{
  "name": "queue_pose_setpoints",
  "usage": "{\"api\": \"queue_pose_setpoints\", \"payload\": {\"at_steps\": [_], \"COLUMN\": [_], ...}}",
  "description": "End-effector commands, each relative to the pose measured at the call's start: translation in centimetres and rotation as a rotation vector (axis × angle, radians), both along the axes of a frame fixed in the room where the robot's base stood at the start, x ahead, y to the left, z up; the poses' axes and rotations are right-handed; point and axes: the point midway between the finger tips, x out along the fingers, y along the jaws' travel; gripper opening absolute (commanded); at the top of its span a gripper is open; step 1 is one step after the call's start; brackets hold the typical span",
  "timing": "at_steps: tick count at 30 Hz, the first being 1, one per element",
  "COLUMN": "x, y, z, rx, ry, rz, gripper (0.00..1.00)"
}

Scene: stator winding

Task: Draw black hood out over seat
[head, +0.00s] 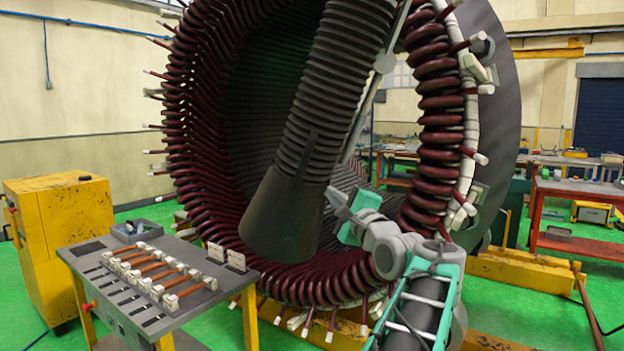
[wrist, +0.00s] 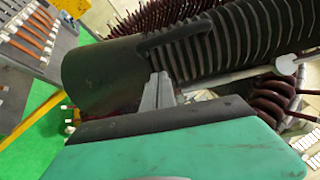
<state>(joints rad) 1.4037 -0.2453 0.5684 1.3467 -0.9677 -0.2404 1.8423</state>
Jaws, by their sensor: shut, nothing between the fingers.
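The black hood (head: 283,212) is a flared dark cone on the lower end of a ribbed hose (head: 340,75). It hangs tilted in front of the stator's bore. In the wrist view the hood (wrist: 105,75) lies across the upper left, with a dark handle (wrist: 178,37) along its top. My gripper (head: 338,203) is just right of the hood. Its fingers (wrist: 157,92) are shut and empty, and they point at the hood below the handle. I cannot tell whether they touch it. I cannot make out which part is the seat.
The stator (head: 215,190) with dark red coils surrounds the hood. A grey bench (head: 110,258) with several small pieces stands at front left, beside a yellow cabinet (head: 65,225). A thin pale rod (head: 362,110) runs along the hose. A red table (head: 580,190) is far right.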

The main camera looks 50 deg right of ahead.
Motion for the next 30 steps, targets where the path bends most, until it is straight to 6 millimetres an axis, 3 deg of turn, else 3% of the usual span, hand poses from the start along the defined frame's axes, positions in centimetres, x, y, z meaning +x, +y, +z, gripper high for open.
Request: {"api": "queue_pose_setpoints", "payload": {"at_steps": [5, 10, 26, 30], "x": [3.7, 6.2, 7.3, 8.8], "y": [-1.6, -0.8, -0.4, 0.2], "z": [1.0, 2.0, 2.3, 3.4], "rx": [0.001, -0.001, 0.001, 0.008], "ry": [0.001, 0.000, 0.000, -0.011], "rz": [0.004, 0.003, -0.002, -0.007], "gripper": [0.00, 0.00, 0.00, 0.00]}}
